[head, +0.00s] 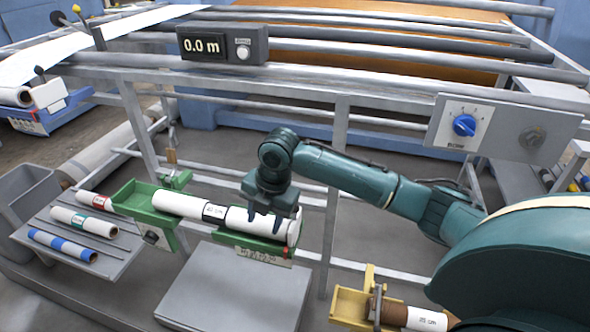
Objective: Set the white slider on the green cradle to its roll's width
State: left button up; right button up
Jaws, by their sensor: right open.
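The green cradle (127,193) stands left of centre and holds a long white roll (180,205). A printed band (214,212) on the roll gives a width in cm; its figure is too small to read surely. A scale strip (262,256) with a red mark runs along the cradle's front right. A white piece (294,231) at the cradle's right end looks like the white slider, partly hidden by my right gripper. My right gripper (264,220) is open, pointing down over the roll's right end. I cannot tell whether its fingers touch anything. My left gripper is out of view.
A yellow cradle (349,305) with a brown roll lies at the lower right. A blue cradle (40,123) stands at the far left. Several small rolls lie on a grey shelf (118,264). A display (204,46) reads 0.0 m. A blue knob (464,125) sits on a panel.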

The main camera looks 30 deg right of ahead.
aim_at(294, 214)
jog(key=d+r+n, duration=0.1)
jog(key=d+r, duration=0.1)
jog(key=r, duration=0.1)
jog(key=d+r+n+g+h, duration=0.1)
jog(key=d+r, duration=0.2)
jog(key=d+r+n, duration=0.1)
jog(key=d+r, duration=0.1)
jog(key=r, duration=0.1)
jog(key=shift+d+r+g+h, duration=0.2)
jog(key=shift+r+g+h, duration=0.1)
jog(key=shift+g, duration=0.1)
jog(key=shift+d+n, duration=0.15)
jog(key=shift+n, duration=0.15)
notch_tip(294, 214, down, 13)
jog(key=shift+s+r, duration=0.1)
grip_shut()
jog(key=shift+w+a+r, duration=0.15)
jog(key=shift+w+a, duration=1.15)
jog(key=shift+w, duration=0.3)
jog(key=shift+w+a, duration=0.1)
